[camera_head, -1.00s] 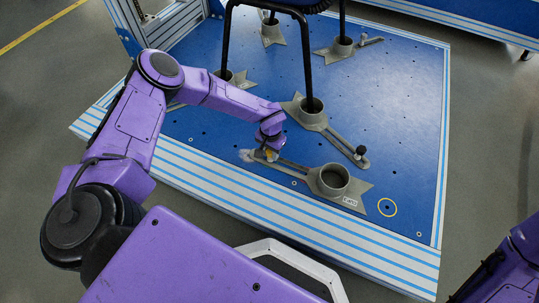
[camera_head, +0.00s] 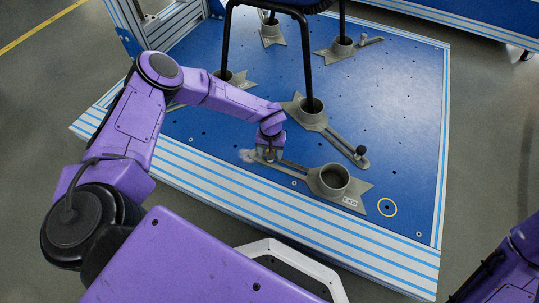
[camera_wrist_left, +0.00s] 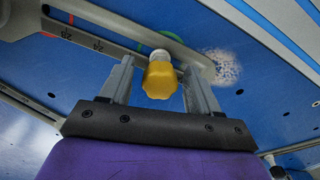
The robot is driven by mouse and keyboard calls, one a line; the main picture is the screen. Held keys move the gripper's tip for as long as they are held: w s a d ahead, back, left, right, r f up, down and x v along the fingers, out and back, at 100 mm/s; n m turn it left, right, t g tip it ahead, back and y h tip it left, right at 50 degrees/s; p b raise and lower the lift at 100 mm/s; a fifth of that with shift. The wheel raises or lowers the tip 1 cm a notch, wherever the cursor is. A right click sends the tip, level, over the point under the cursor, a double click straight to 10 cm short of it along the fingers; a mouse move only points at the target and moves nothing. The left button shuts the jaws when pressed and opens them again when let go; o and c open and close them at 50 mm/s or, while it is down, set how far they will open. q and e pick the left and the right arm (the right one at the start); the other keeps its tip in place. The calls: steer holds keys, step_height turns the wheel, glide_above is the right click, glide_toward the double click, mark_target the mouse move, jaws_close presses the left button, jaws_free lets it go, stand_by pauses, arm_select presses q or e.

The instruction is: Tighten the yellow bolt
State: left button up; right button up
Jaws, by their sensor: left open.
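The yellow bolt (camera_wrist_left: 160,80) stands at the slotted end of a grey metal bracket (camera_head: 352,187) on the blue platform (camera_head: 400,115). The left wrist view shows the bolt's faceted yellow head on a pale collar. My left gripper (camera_head: 270,154) points down at that end of the bracket and hides the bolt in the head view. In the left wrist view its fingers (camera_wrist_left: 159,72) are open, one on each side of the bolt head, with visible gaps. My right gripper is not in view; only part of my right arm shows at the lower right.
A black chair leg (camera_head: 307,75) stands in a neighbouring grey bracket cup (camera_head: 303,113). That bracket's slotted arm carries a dark knob (camera_head: 361,150). More chair legs stand in brackets behind.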

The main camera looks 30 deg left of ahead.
arm_select(q)
steer(key=n, duration=0.3)
steer(key=n, duration=0.2)
steer(key=shift+n, duration=1.2)
steer(key=n, duration=0.4)
steer(key=c, duration=1)
steer(key=m, duration=0.4)
steer(key=shift+c, duration=0.2)
